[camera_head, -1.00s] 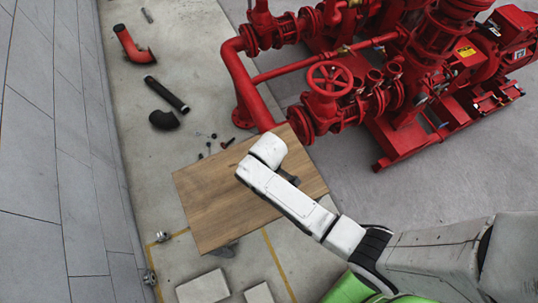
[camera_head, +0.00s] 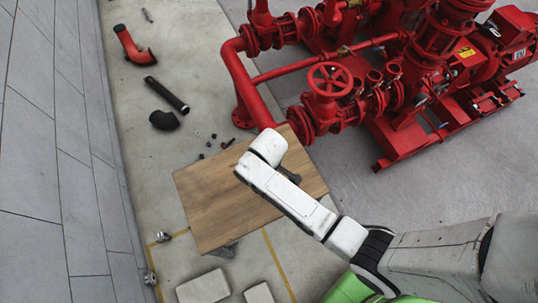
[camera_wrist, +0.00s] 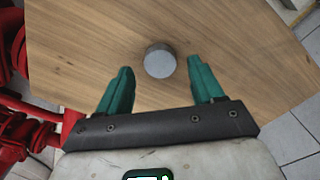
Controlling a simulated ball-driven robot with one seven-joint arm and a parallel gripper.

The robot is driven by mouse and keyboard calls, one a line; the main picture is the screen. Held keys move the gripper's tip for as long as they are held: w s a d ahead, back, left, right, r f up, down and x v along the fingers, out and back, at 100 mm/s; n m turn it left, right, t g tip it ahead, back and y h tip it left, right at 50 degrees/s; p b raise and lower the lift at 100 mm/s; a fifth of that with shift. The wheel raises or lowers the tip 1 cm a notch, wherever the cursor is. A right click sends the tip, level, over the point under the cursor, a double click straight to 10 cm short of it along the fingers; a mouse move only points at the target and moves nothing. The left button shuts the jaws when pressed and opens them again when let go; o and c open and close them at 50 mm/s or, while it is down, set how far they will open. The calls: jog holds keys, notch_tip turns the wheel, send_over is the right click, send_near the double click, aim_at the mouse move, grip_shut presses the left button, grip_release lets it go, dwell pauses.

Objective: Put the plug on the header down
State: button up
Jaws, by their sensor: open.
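A grey round plug (camera_wrist: 160,61) stands upright on a wooden tabletop (camera_wrist: 95,35), between and slightly beyond my open fingertips in the wrist view. My gripper (camera_wrist: 160,70) has two green fingers, one on each side of the plug, with a visible gap on both sides. In the head view my white arm reaches over the wooden tabletop (camera_head: 215,205) and hides the plug and most of the gripper. A red pipe header with flanges and a handwheel (camera_head: 330,80) stands beyond the tabletop's upper right edge.
A red pump set (camera_head: 430,80) fills the upper right. A red elbow pipe (camera_head: 132,44), a black pipe (camera_head: 166,94) and a black elbow (camera_head: 164,120) lie on the floor at left. A grey wall (camera_head: 50,150) runs along the left. Pale blocks (camera_head: 204,288) lie below the tabletop.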

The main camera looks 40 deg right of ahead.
notch_tip(320, 180, up, 10)
jog(key=shift+p, duration=0.4)
jog(key=s+d+r+m, duration=0.2)
jog(key=s+r, duration=0.1)
jog(key=s, duration=0.4)
jog(key=s+d+r+m+t, duration=0.1)
jog(key=s+d+r+m, duration=0.2)
jog(key=s, duration=0.5)
jog(key=shift+d, duration=0.2)
